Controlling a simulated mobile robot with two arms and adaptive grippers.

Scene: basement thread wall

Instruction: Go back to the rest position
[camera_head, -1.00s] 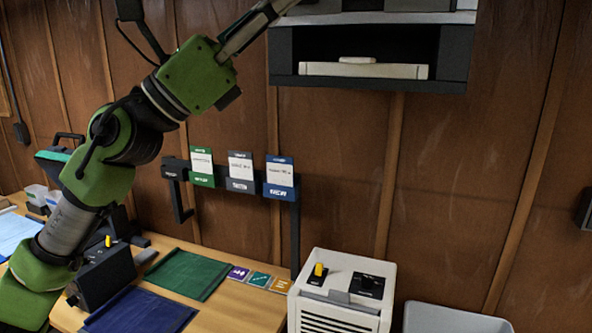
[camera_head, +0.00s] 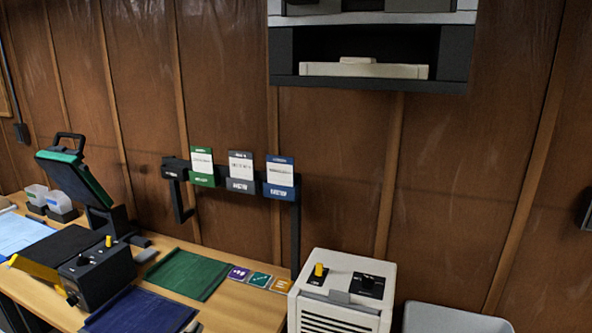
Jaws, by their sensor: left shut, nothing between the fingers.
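Only a small grey tip of my left gripper (camera_head: 194,327) seems to show, at the bottom edge of the head view just past the blue cloth. It is shut and holds nothing that I can see. The rest of that gripper and its arm are out of the picture. My right gripper is not in view.
A wooden table (camera_head: 240,308) carries a heat press (camera_head: 100,270), a green cloth (camera_head: 187,274), a blue cloth (camera_head: 140,312) and small cards. A white cabinet unit (camera_head: 340,292) stands right of it. A shelf (camera_head: 366,84) and a card rack (camera_head: 240,185) are on the wall.

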